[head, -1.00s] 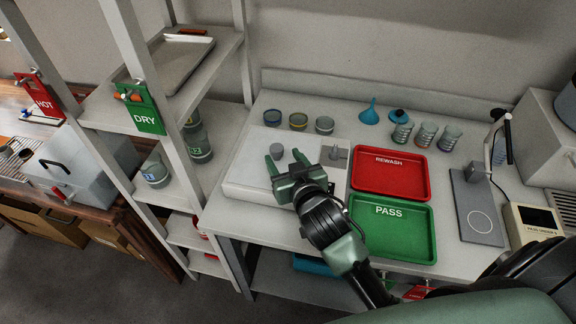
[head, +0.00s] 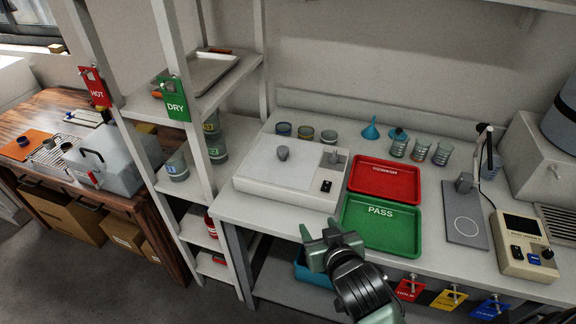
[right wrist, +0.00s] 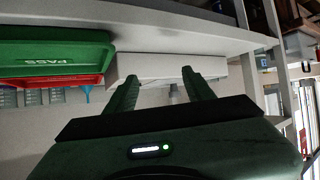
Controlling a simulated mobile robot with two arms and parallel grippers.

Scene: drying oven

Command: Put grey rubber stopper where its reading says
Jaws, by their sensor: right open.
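A small grey cylinder (head: 283,153), which looks like the grey rubber stopper, stands on the white flat-topped device (head: 262,178) on the bench. My right gripper (head: 318,231) is open and empty, in front of the bench edge and apart from the stopper. In the right wrist view its two fingers (right wrist: 159,80) are spread, with the white device beyond them. The red REWASH tray (head: 385,182) and the green PASS tray (head: 381,226) lie empty right of the device. A meter (head: 524,262) with a dark screen stands at the right; I cannot read a value. My left gripper is out of view.
Small cups (head: 306,133), a blue funnel (head: 371,130) and glass beakers (head: 420,149) stand at the back. A grey plate with a ring (head: 464,219) lies right of the trays. A shelf rack with a green DRY tag (head: 174,98) stands left.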

